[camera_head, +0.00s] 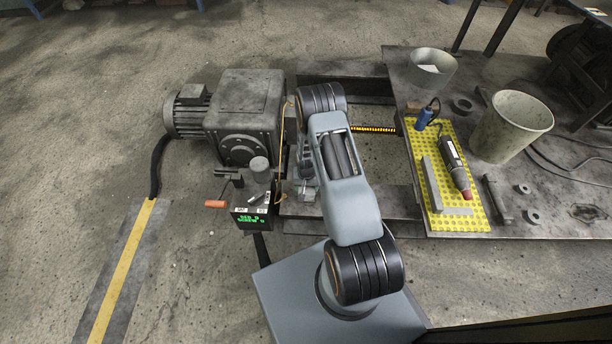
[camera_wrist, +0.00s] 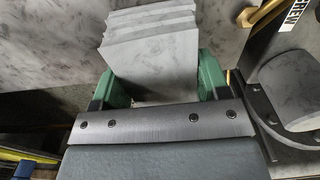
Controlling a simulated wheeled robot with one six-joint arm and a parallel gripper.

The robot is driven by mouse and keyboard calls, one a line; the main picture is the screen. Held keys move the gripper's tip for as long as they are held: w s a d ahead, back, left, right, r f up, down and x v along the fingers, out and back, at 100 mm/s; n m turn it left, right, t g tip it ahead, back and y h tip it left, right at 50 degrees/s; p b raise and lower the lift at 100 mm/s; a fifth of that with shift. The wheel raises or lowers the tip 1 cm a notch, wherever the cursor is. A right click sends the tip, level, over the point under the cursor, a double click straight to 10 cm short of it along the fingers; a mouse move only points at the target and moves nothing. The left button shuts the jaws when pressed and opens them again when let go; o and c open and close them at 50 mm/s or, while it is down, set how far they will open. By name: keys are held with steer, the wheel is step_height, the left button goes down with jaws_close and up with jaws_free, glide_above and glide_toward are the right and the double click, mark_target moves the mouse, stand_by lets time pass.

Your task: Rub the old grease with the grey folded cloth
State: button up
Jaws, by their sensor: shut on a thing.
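The grey folded cloth (camera_wrist: 150,48) shows as a stack of pale layers in the wrist view. My gripper (camera_wrist: 158,80) has green fingers on both sides of it and is shut on it. The cloth's layered end points away from my wrist, over a grey, smudged surface. I cannot tell whether the cloth touches that surface. In the head view my arm covers most of the gripper and the cloth, beside the grey gearbox and motor (camera_head: 243,105). I cannot clearly make out the old grease in either view.
A small display box (camera_head: 251,219) and an orange-handled tool (camera_head: 215,204) stand left of my arm. At right, a metal table (camera_head: 520,225) bears a yellow mat (camera_head: 432,150) with tools, a grey bucket (camera_head: 510,125) and a smaller bin (camera_head: 432,68).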

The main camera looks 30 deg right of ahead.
steer(key=shift+a+r+p, duration=0.2)
steer(key=shift+r+p, duration=0.3)
steer(key=shift+r, duration=0.4)
steer(key=shift+r+p, duration=1.25)
steer(key=shift+r, duration=0.6)
